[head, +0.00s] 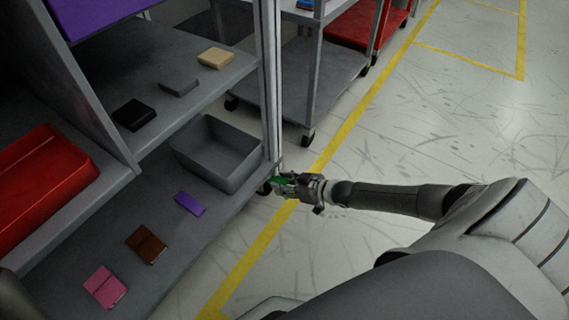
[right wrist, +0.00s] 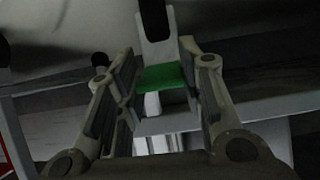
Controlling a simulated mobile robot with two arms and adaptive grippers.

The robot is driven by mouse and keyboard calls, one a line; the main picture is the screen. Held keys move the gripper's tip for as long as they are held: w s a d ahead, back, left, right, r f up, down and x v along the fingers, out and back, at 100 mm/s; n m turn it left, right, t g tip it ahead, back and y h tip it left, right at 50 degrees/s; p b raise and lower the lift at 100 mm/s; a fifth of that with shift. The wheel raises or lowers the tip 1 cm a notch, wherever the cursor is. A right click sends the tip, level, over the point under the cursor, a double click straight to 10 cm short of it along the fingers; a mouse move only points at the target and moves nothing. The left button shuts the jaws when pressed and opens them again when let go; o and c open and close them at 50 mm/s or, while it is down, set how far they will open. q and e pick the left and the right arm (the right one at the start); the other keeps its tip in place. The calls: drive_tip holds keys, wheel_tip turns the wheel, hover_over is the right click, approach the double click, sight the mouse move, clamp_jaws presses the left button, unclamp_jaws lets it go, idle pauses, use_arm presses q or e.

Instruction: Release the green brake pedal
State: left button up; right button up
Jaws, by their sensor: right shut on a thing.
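The green brake pedal (head: 279,181) is at the lower corner of the grey shelf cart, by the caster. My right gripper (head: 283,184) is at the pedal, its arm coming in from the right. In the right wrist view the green pedal (right wrist: 163,77) shows between the two fingers of my right gripper (right wrist: 158,65), which is shut on it. The gripper hides part of the pedal in the head view. Whether the pedal is up or down I cannot tell. My left gripper is not in view.
The cart's lower shelf holds a grey bin (head: 217,152), a purple box (head: 190,204), a brown box (head: 146,244) and a pink box (head: 105,287). A red tray (head: 40,187) is at left. Another cart (head: 318,75) stands behind. The floor at right is clear.

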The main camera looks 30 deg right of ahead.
idle(0.3)
drive_tip(key=o, duration=1)
drive_tip(key=shift+v, duration=5.95)
drive_tip(key=shift+d, duration=0.1)
